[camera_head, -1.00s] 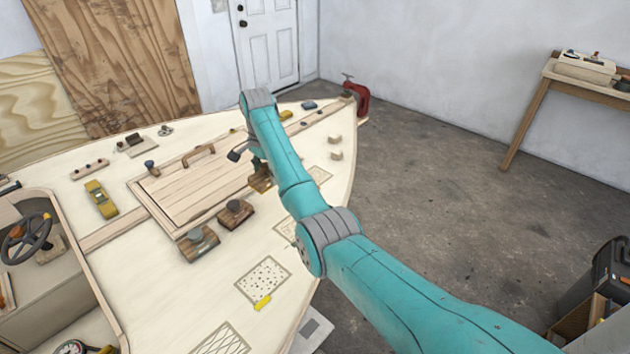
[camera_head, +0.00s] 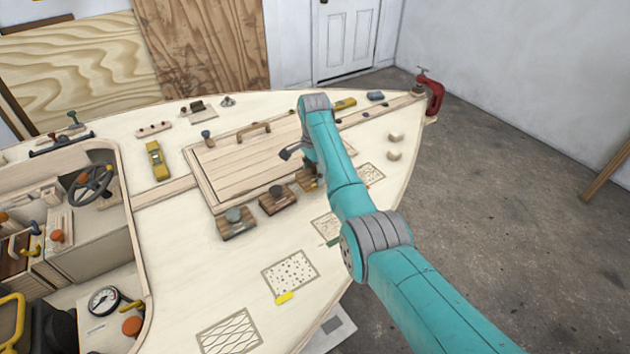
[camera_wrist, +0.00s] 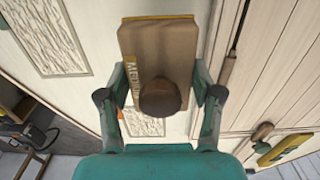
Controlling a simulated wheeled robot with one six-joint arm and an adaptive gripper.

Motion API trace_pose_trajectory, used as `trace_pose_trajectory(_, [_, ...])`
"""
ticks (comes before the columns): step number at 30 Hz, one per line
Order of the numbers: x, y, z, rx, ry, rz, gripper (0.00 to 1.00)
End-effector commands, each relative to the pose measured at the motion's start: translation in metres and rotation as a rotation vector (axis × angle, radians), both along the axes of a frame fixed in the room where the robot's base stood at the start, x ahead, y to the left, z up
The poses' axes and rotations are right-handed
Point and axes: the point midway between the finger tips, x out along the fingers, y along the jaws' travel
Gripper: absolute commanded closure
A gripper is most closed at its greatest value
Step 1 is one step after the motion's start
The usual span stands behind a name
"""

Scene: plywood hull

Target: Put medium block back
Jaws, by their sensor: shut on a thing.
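The medium block (camera_wrist: 158,50) is brown with a dark round knob and a yellow label reading MEDIUM. In the wrist view my gripper (camera_wrist: 160,78) is shut on it, a finger at each side. In the head view my arm covers most of the gripper, near the hatch's right corner.
The pale plywood deck carries a hatch (camera_head: 235,168) with a handle, and several patterned patches, including a speckled one (camera_head: 290,270). A yellow tool (camera_head: 157,160) lies left of the hatch. A red clamp (camera_head: 430,92) grips the bow. The cockpit opening is at the left.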

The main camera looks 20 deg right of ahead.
Motion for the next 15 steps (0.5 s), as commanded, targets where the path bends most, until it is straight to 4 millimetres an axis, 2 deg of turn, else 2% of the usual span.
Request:
trace_pose_trajectory(7, [0.000, 0.000, -0.030, 0.000, 0.002, 0.000, 0.73])
trace_pose_trajectory(15, [0.000, 0.000, -0.032, 0.000, -0.001, 0.000, 0.73])
